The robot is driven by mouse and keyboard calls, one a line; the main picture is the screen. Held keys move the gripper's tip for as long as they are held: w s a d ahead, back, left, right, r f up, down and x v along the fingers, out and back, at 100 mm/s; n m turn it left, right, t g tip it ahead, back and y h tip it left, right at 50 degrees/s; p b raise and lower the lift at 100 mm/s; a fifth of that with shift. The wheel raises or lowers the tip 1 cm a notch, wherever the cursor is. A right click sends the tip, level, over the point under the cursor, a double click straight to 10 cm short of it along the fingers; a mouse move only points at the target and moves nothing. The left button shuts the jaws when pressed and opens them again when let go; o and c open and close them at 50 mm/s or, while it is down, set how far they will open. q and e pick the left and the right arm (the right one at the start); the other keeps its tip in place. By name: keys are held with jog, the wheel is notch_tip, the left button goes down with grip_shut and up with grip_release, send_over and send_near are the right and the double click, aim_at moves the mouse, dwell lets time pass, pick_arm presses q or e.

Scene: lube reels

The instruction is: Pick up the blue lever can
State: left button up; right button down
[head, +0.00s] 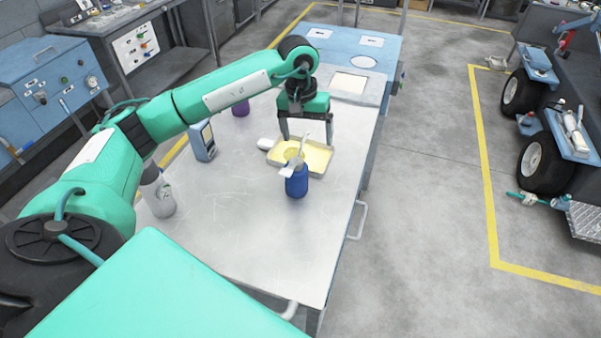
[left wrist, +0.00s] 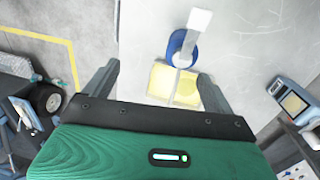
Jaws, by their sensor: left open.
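The blue lever can (head: 297,181) stands upright on the metal table, with a pale lever on its top. In the left wrist view the can (left wrist: 178,47) shows beyond the fingers, seen from above, with its white lever (left wrist: 199,20) reaching up. My left gripper (head: 306,140) is open and empty, pointing down above the yellow tray just behind the can, apart from it. In the left wrist view its two fingers (left wrist: 160,88) spread on either side of the tray. My right gripper is not in view.
A shallow tray with yellow contents (head: 322,148) lies behind the can. A grey-white bottle (head: 157,192), a blue handheld meter (head: 201,142) and a purple can (head: 240,108) stand to the left. The table's front middle (head: 240,235) is clear.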

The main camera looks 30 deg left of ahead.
aim_at(297, 161)
pick_arm(q)
jog(key=shift+y, duration=0.7)
jog(key=a+f+p, duration=0.1)
jog(key=f, duration=0.1)
jog(key=a+f+p, duration=0.1)
jog(key=f, duration=0.1)
jog(key=a+f+p, duration=0.1)
jog(key=f, duration=0.1)
jog(key=shift+w+a+f, duration=0.1)
jog(key=shift+a+f, duration=0.05)
jog(key=shift+f, duration=0.5)
jog(key=shift+w+f+p, duration=0.1)
jog(key=shift+f+p, duration=0.25)
jog(key=shift+p, duration=0.25)
jog(key=f, duration=0.1)
jog(key=f+p, duration=0.2)
jog(key=f, duration=0.1)
jog(key=shift+w+a, duration=0.2)
jog(key=shift+w, duration=0.05)
jog(key=shift+f, duration=0.3)
jog(key=c, duration=1.8)
